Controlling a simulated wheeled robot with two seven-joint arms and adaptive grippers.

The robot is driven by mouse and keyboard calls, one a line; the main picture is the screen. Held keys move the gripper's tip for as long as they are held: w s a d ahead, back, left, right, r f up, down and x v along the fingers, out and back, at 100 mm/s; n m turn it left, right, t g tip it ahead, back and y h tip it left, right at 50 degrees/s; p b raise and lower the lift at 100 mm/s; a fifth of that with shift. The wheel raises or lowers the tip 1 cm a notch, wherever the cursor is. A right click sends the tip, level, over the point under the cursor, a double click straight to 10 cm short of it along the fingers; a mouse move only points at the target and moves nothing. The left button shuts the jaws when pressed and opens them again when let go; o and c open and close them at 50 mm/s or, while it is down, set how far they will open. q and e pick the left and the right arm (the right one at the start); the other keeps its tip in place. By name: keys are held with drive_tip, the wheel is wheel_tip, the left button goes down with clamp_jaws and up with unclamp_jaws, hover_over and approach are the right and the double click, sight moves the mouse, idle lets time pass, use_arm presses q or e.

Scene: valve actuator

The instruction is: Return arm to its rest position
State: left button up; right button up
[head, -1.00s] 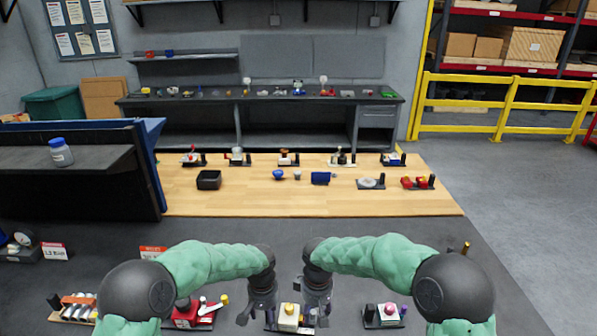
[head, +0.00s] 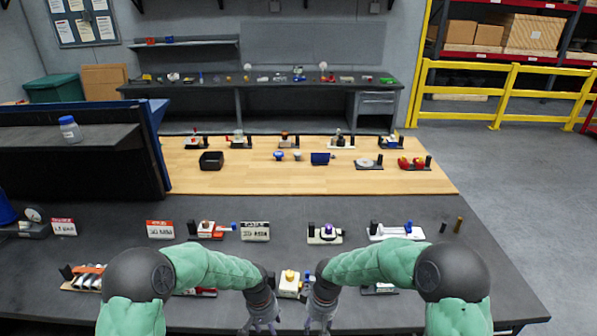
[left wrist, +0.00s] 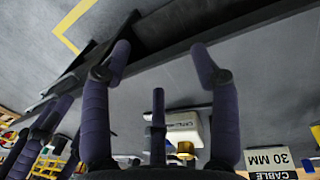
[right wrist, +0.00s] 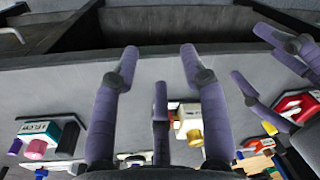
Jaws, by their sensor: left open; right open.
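My left gripper (head: 262,328) is at the lower middle of the head view, over the near part of the dark table. A white block with a yellow knob (head: 290,282) stands on the table between and just beyond the hands, partly hidden. It also shows in the right wrist view (right wrist: 187,122).
The dark table (head: 110,250) carries several small devices and sign cards, such as a red-and-white sign (head: 160,229) and a white device with a blue knob (head: 398,231). A wooden table (head: 250,180) lies behind. A dark raised shelf (head: 30,140) stands at left.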

use_arm(q)
drive_tip(key=s+a+f+n+h+b, duration=0.1)
drive_tip(key=s+f+b, duration=0.7)
drive_tip(key=s+f, duration=1.4)
drive_tip(key=shift+a+f+n+t+h+b, duration=0.15)
drive_tip(key=shift+f+n+t+h+b, duration=0.2)
drive_tip(key=shift+n+h, duration=0.5)
use_arm(e)
drive_tip(key=s+d+f+m+y, duration=0.1)
drive_tip(key=s+f+m, duration=0.3)
drive_tip(key=s+f, duration=0.6)
drive_tip(key=s+d+f+m+y, duration=0.1)
drive_tip(key=s+d+f+m, duration=0.2)
drive_tip(key=s+f, duration=0.8)
wheel_tip(320, 180, down, 4)
drive_tip(key=shift+d+f+m+t, duration=0.2)
drive_tip(key=shift+d+m+t, duration=0.2)
drive_tip(key=shift+m, duration=0.6)
drive_tip(key=shift+s, duration=0.1)
